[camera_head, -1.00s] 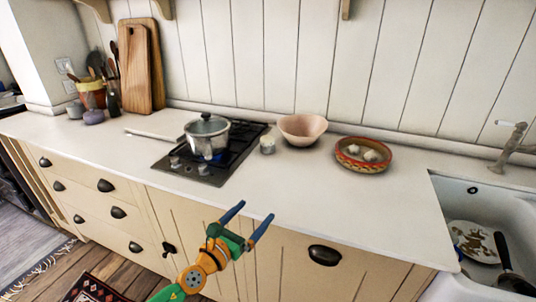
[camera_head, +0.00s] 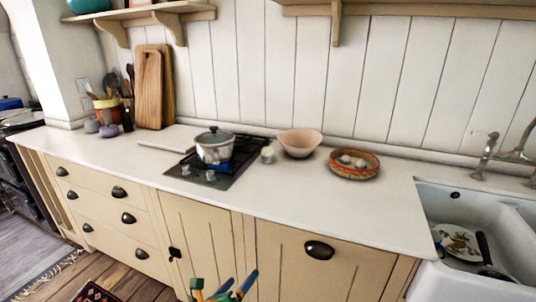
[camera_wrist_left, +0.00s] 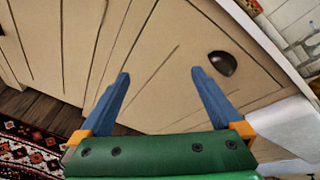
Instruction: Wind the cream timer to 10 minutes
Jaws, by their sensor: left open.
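The cream timer (camera_head: 268,154) looks like a small pale cylinder on the white counter, just right of the hob and in front of the pink bowl. Its dial marks are too small to read. My left gripper (camera_head: 224,285) is at the bottom edge of the head view, in front of the cupboard doors and below the counter top, well away from the timer. In the left wrist view my left gripper (camera_wrist_left: 158,82) is open and empty, with cupboard doors beyond its blue fingers. My right gripper does not show.
A lidded pot (camera_head: 214,149) stands on the black hob (camera_head: 208,180). The pink bowl (camera_head: 299,142) and a patterned bowl (camera_head: 354,173) with pale items stand to the right. The counter (camera_head: 340,213) front is clear. A sink (camera_head: 480,230) is at the right.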

